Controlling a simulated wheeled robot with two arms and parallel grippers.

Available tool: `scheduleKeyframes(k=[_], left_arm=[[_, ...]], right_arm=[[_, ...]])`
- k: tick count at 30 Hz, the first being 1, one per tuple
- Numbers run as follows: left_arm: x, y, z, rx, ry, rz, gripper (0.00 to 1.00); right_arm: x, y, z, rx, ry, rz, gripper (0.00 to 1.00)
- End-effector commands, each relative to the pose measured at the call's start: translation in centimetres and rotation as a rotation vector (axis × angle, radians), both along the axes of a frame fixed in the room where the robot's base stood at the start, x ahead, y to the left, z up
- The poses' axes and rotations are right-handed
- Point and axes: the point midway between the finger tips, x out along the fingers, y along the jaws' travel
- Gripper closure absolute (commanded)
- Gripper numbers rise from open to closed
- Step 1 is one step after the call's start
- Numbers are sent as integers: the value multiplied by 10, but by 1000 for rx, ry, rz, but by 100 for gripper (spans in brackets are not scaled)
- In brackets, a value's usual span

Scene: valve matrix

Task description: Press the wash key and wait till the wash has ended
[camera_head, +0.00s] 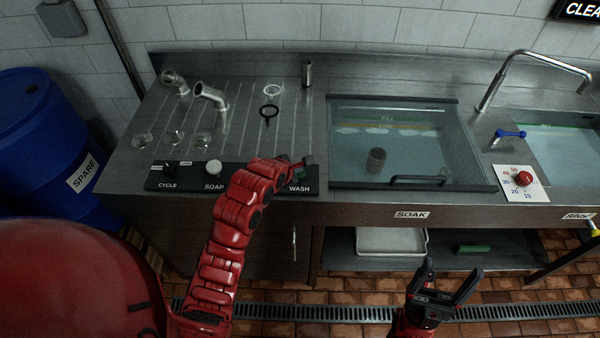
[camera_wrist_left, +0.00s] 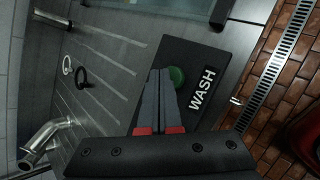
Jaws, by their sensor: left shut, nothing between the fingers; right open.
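The black control strip (camera_head: 225,179) on the steel counter carries the CYCLE, SOAP and WASH labels. The green wash key (camera_wrist_left: 177,76) shows beside the WASH label (camera_wrist_left: 202,89) in the left wrist view, partly behind my fingers. In the head view my left gripper (camera_head: 303,163) is over the WASH end of the strip and mostly hides the key. My left gripper (camera_wrist_left: 160,76) is shut and empty, its fingertips at the key; I cannot tell whether they touch it. My right gripper (camera_head: 452,290) is open and empty, in front of the counter.
The SOAK basin (camera_head: 393,183) has a clear lid with a handle and holds water and a dark cylinder (camera_head: 376,160). Metal elbows (camera_head: 210,96) and rings (camera_head: 270,111) lie on the ribbed drainer. A red-knobbed dial (camera_head: 523,179) and a blue-handled valve (camera_head: 510,134) are at right.

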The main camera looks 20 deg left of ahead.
Motion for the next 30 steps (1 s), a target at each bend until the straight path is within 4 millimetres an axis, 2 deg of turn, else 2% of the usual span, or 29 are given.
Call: scheduleKeyframes(k=[30], left_arm=[[0, 0, -8, 0, 0, 0, 100]], right_arm=[[0, 0, -2, 0, 0, 0, 19]])
